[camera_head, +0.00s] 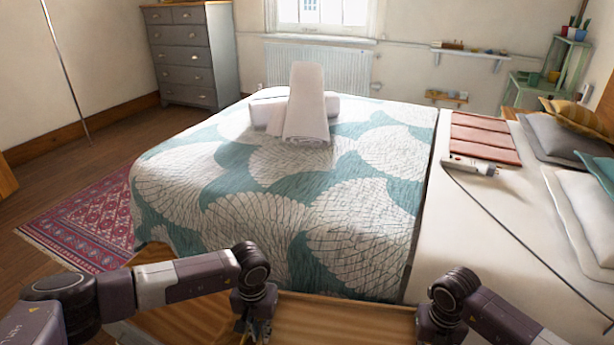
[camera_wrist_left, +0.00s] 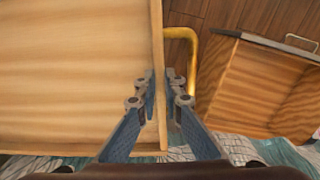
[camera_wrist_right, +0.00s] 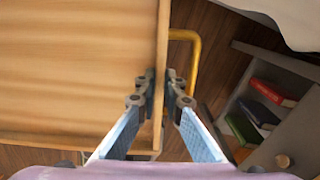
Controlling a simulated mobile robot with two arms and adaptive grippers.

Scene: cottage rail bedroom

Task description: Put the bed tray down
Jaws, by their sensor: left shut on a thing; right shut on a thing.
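The bed tray (camera_head: 345,316) is a shallow wooden tray with a low rim, at the bottom middle of the head view, along the near edge of the bed. My left gripper (camera_wrist_left: 160,88) is shut on the tray's rim at one end; a yellow bent bar (camera_wrist_left: 190,50) shows just outside that rim. My right gripper (camera_wrist_right: 159,88) is shut on the rim at the other end, with a similar yellow bar (camera_wrist_right: 193,50) beside it. The tray looks roughly level. Whether its underside touches anything is hidden.
The bed (camera_head: 300,225) has a teal and white patterned cover. An open wooden drawer (camera_wrist_left: 262,90) and a shelf unit with books (camera_wrist_right: 262,110) stand near the tray's ends.

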